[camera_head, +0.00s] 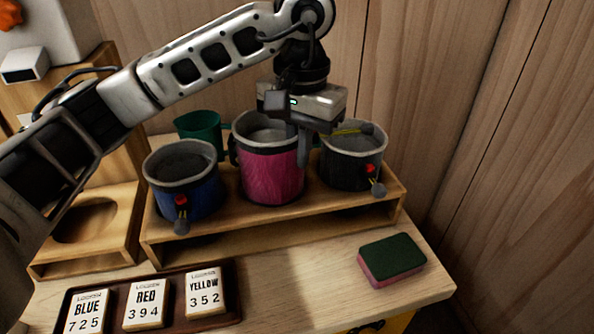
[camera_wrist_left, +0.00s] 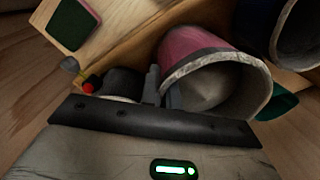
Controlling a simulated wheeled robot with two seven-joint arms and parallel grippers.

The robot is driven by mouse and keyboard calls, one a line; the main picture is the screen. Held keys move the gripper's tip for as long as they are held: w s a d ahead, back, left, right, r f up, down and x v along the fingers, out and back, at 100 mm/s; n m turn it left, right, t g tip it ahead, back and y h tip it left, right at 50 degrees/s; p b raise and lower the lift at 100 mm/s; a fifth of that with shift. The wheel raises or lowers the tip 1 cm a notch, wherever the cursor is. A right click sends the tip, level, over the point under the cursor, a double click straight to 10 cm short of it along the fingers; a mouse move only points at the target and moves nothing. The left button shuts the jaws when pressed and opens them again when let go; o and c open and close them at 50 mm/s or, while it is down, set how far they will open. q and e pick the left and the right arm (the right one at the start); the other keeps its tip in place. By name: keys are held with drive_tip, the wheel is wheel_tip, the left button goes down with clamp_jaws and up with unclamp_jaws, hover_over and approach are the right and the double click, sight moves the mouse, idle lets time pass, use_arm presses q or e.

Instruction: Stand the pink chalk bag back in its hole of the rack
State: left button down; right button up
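The pink chalk bag (camera_head: 272,175) stands upright at the middle place of the wooden rack (camera_head: 245,240), between the blue bag (camera_head: 190,195) and the black bag (camera_head: 350,172). Its rim is higher than theirs. I cannot tell how deep its base sits in the hole, as the hole is hidden under it. My left gripper (camera_head: 298,148) points down at the bag's right rim, with the bag's wall between its close-set fingers. The left wrist view shows the fingers (camera_wrist_left: 163,92) at the rim of the pink bag (camera_wrist_left: 190,48). My right gripper is in neither view.
A green mug (camera_head: 200,128) stands behind the rack. A green-and-pink sponge (camera_head: 391,260) lies at the front right. A dark tray (camera_head: 215,318) with number cards is at the front left. A wooden stand (camera_head: 120,225) is left of the rack, and wooden walls close the back and right.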

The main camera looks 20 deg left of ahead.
sight(299, 181)
use_arm(q)
wheel_tip(299, 181, down, 4)
drive_tip(key=shift+r+p, duration=0.1)
drive_tip(key=shift+p, duration=0.2)
drive_tip(key=shift+f+b, duration=0.25)
drive_tip(key=shift+b, duration=0.1)
drive_tip(key=c, duration=1.6)
unclamp_jaws()
drive_tip(key=shift+r, duration=0.1)
drive_tip(key=shift+c, duration=0.2)
wheel_tip(299, 181, up, 12)
drive_tip(key=shift+d+r+p, duration=0.15)
drive_tip(key=shift+p, duration=0.3)
